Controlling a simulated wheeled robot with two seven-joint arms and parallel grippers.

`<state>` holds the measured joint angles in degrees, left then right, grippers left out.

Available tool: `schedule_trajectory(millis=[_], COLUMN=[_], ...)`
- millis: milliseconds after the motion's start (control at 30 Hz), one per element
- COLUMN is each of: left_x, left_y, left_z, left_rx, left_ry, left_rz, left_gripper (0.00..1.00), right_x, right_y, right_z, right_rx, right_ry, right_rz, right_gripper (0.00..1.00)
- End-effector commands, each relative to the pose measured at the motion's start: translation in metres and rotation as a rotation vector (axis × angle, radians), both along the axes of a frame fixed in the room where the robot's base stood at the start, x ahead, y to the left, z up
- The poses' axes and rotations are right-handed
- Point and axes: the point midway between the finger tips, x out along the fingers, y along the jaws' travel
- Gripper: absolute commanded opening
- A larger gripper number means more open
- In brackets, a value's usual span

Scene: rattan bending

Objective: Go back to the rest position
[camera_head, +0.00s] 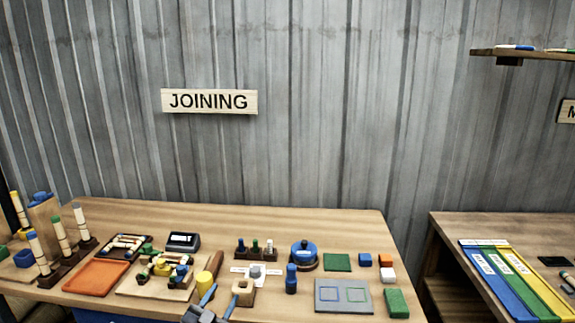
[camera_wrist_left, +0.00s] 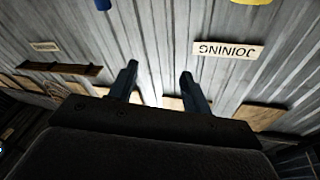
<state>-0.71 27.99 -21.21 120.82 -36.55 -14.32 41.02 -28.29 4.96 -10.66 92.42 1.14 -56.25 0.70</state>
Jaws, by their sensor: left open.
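My left gripper (camera_head: 222,295) shows at the bottom edge of the head view, in front of the workbench (camera_head: 330,220). Its two fingers point up and stand apart, with nothing seen between them. In the left wrist view the same gripper (camera_wrist_left: 158,72) is open and empty, with the metal wall and an upside-down JOINING sign (camera_wrist_left: 224,49) beyond it. My right gripper does not show in either view.
On the bench near the left gripper are a yellow cylinder (camera_head: 204,280), a wooden block with a hole (camera_head: 243,292) and a blue bottle (camera_head: 291,279). A grey panel (camera_head: 328,296) lies to the right. A gap separates the second table (camera_head: 500,222).

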Motion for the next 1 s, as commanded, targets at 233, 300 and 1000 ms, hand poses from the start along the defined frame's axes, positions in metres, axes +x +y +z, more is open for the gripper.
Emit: schedule_trajectory(millis=[233,300,1000], left_x=[-0.062,-0.085,-0.311], left_y=[0.034,0.041,0.046], left_z=[-0.069,-0.09,-0.192], left_rx=[-0.059,-0.058,0.053], left_ry=[0.346,0.464,1.328], left_rz=[0.285,0.344,0.401], left_gripper=[0.49,0.49,0.49], right_x=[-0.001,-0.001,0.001], right_y=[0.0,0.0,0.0], right_z=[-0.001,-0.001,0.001], right_rx=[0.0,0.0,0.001], right_ry=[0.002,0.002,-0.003], right_rz=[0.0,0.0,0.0], right_gripper=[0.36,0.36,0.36])
